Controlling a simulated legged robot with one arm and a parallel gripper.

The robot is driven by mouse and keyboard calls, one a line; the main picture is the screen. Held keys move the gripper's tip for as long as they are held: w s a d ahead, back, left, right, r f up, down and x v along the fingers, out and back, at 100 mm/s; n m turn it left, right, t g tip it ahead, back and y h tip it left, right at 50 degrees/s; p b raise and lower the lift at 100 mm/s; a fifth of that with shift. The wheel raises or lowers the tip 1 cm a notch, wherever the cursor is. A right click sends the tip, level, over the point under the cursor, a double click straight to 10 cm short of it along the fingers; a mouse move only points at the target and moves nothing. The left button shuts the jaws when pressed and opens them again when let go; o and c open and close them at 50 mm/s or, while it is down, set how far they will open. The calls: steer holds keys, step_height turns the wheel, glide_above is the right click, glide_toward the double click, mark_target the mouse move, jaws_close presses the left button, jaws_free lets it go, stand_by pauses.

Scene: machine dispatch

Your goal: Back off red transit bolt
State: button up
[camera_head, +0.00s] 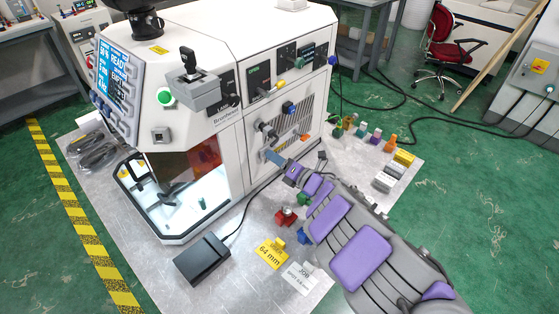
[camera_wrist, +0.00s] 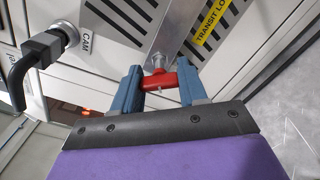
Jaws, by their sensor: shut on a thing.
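The red transit bolt (camera_wrist: 159,80) shows in the wrist view as a red cross-bar head in front of a grey metal bracket (camera_wrist: 177,35) on the machine's side. My gripper (camera_wrist: 160,88) has its two blue fingers on either side of the red head and is shut on it. A yellow label (camera_wrist: 212,22) with "TRANSIT LO…" readable is right of the bracket. In the head view my gripper (camera_head: 272,155) reaches the vented side of the white machine (camera_head: 215,45); the bolt is hidden there.
Red (camera_head: 285,217) and blue (camera_head: 304,236) pieces and a yellow "64 mm" tag (camera_head: 270,254) lie under my arm. Several small coloured pieces stand behind it. A black pedal (camera_head: 202,259) lies in front.

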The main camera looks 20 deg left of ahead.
steer(key=shift+r, duration=0.15)
steer(key=n, duration=0.5)
steer(key=o, duration=1)
steer(key=shift+a+f, duration=0.15)
steer(key=shift+f, duration=0.05)
steer(key=shift+d, duration=0.2)
steer(key=v, duration=0.3)
steer(key=shift+s+d, duration=0.15)
steer(key=shift+d, duration=0.2)
